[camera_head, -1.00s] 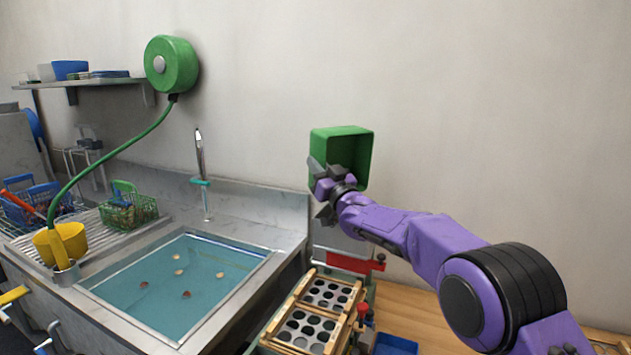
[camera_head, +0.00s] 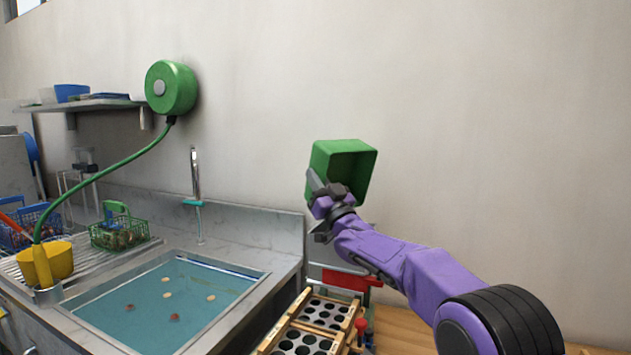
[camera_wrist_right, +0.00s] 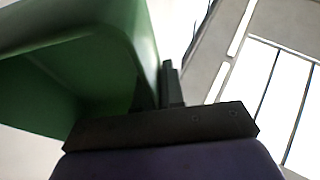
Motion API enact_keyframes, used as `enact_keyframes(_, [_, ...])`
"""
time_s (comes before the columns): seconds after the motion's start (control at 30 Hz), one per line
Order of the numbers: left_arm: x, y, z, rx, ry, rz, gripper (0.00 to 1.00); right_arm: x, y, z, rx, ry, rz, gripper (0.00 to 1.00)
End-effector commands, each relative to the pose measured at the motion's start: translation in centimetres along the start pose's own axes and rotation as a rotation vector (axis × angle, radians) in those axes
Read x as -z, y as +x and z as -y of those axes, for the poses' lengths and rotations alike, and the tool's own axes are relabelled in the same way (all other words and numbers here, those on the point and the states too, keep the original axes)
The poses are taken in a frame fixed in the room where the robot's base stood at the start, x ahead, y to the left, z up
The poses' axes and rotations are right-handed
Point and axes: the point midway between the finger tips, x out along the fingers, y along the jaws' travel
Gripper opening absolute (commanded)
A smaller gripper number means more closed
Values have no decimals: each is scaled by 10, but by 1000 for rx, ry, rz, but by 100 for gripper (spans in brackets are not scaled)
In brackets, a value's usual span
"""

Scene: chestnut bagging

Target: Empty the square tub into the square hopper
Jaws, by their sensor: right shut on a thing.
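The green square tub (camera_head: 343,160) is held up in front of the wall, tipped so that its open side faces right and toward me. The part of its inside that I can see looks empty. My right gripper (camera_head: 327,190) is shut on the tub's lower left wall. The tub (camera_wrist_right: 75,65) fills the upper left of the right wrist view, against the dark jaw (camera_wrist_right: 165,125). I cannot make out the square hopper for certain. My left gripper is not in view.
Below the tub stands a machine with a red bar (camera_head: 345,281) and wooden-framed trays with round holes (camera_head: 304,341). Left is a water-filled sink (camera_head: 165,300) with several chestnuts, a tall tap (camera_head: 196,175), a yellow pot (camera_head: 57,261) and a green basket (camera_head: 119,232).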

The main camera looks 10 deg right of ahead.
Motion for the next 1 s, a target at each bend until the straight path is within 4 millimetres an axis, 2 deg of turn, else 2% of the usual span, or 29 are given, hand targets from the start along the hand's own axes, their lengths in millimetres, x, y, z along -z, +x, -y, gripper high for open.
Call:
enact_keyframes(0.47, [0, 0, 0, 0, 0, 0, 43, 1, 0, 1, 2, 0, -1, 0])
enact_keyframes(0.63, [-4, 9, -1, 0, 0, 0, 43, 24, -1, 10, 3, -1, -3, 0])
enact_keyframes(1.0, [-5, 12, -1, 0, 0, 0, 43, 83, -1, 31, 2, 0, -2, 0])
